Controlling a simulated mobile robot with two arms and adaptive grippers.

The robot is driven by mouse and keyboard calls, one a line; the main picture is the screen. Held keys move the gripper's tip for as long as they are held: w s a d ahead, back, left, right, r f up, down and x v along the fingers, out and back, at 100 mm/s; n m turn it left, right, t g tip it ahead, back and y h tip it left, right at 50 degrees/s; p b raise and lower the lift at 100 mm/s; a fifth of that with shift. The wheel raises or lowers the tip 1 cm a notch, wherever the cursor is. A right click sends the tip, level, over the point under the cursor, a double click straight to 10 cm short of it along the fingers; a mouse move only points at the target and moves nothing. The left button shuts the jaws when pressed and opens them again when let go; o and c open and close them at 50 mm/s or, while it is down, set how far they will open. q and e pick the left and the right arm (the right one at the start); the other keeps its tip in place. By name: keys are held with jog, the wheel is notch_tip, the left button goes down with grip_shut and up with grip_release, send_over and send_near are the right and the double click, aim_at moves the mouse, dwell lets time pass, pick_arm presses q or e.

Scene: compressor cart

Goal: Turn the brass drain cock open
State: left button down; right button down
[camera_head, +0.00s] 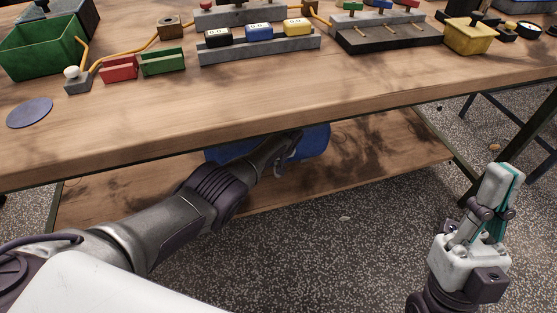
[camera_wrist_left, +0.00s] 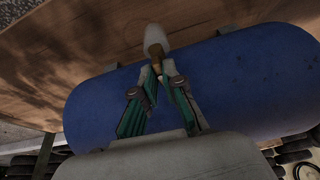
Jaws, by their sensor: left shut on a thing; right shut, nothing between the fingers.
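A blue tank (camera_head: 316,140) lies under the bench top, above the lower shelf. It fills much of the left wrist view (camera_wrist_left: 245,75). In that view a brass cock (camera_wrist_left: 155,51) with a pale, rounded end stands out against the tank. My left gripper (camera_wrist_left: 157,78) is shut on the cock, its two green-padded fingers converging at the brass part. In the head view my left gripper (camera_head: 285,150) reaches under the bench edge in front of the tank, and the cock cannot be made out there. My right gripper (camera_head: 503,180) is shut and empty, raised at the right.
The wooden bench top (camera_head: 270,105) overhangs the tank, and the lower shelf (camera_head: 385,160) lies beneath. On top are a green bin (camera_head: 40,50), a yellow bin (camera_head: 470,37) and several small blocks and trays. Open speckled floor lies in front of the bench.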

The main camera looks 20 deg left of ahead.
dwell(0.4)
pick_arm(q)
jog(key=c, duration=1.3)
grip_release()
jog(key=shift+o, duration=0.2)
jog(key=shift+r, duration=0.1)
jog(key=v, duration=1.1)
jog(key=shift+r, duration=0.4)
jog(key=shift+s+d, duration=0.1)
jog(key=shift+d, duration=0.05)
